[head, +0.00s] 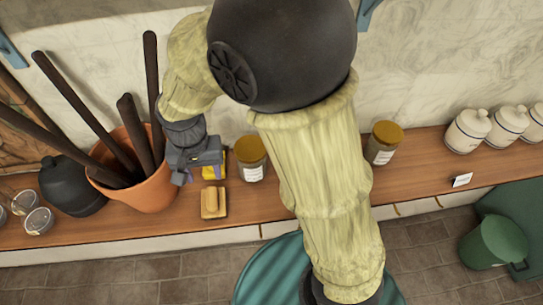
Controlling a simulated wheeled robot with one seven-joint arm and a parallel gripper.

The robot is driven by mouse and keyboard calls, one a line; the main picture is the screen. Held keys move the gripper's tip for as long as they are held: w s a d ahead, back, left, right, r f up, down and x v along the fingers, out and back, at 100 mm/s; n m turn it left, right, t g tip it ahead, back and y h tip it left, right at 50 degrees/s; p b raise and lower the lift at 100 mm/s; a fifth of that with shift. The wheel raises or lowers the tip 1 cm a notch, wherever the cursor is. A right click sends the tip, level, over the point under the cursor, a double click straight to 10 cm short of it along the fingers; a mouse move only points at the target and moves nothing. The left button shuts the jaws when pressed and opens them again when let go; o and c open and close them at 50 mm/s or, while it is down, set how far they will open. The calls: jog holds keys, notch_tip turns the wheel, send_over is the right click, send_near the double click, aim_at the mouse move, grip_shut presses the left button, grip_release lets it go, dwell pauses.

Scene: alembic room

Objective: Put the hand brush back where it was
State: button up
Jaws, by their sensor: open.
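A small tan block with a raised ridge (213,203), which looks like the hand brush, lies on the wooden shelf near its front edge. My gripper (198,173) is open, just behind and to the left of the block, close to the terracotta pot. A yellow item (213,169) shows beside and partly behind the gripper; I cannot tell what it is or whether the gripper touches it. Nothing is visibly held between the fingers.
A terracotta pot (148,192) with several dark rods stands left of my gripper, beside a black round jar (68,183). A lidded jar (250,160) stands to the right. The wooden shelf (425,170) has free room farther right. A green bin (490,243) stands below.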

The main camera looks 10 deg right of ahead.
jog(key=s+d+t, duration=0.1)
jog(key=d+t, duration=0.1)
jog(key=d, duration=2)
jog(key=shift+s+r+n+t, duration=0.25)
jog(key=shift+r+n+t, duration=0.05)
jog(key=shift+r+n, duration=0.1)
